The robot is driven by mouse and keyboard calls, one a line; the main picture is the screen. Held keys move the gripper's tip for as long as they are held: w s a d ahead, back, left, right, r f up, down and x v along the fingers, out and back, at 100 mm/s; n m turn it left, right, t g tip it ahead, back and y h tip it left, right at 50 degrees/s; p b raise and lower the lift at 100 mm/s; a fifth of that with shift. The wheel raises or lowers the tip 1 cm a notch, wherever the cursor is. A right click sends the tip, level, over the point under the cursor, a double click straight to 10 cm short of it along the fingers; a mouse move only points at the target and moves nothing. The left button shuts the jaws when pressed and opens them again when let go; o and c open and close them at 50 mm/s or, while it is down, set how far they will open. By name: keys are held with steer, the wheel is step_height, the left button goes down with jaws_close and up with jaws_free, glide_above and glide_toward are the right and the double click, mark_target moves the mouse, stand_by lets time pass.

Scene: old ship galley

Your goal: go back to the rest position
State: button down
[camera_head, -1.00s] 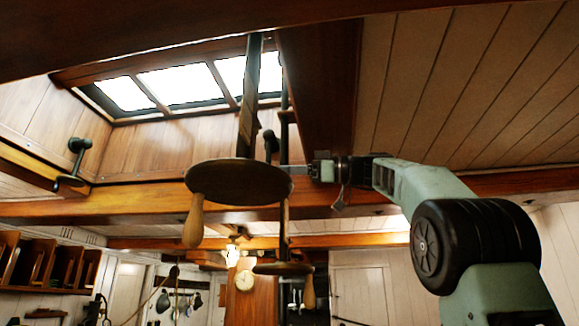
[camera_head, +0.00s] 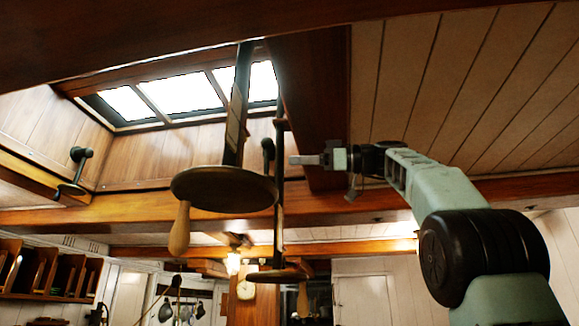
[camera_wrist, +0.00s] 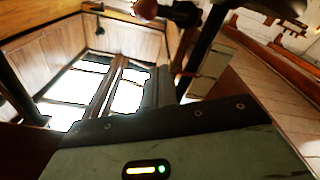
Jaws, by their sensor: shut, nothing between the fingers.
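My gripper (camera_head: 297,159) is in the upper middle of the head view, raised near the ceiling and pointing left. Its fingers are shut with nothing between them. Its tips are close to a dark upright post (camera_head: 280,185) in the picture; I cannot tell the gap in depth. My green arm reaches up from the lower right. In the wrist view, my own green link fills the bottom, and the fingers cannot be made out.
A round wooden disc (camera_head: 225,188) with a hanging wooden handle (camera_head: 180,228) is left of the gripper. A similar lower disc (camera_head: 277,276) hangs behind. A skylight (camera_head: 170,92), ceiling beams and a lit lamp (camera_head: 233,263) are around. Open air lies below my gripper.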

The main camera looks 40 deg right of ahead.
steer(key=b+v, duration=0.1)
steer(key=v, duration=0.4)
steer(key=shift+s+d, duration=0.2)
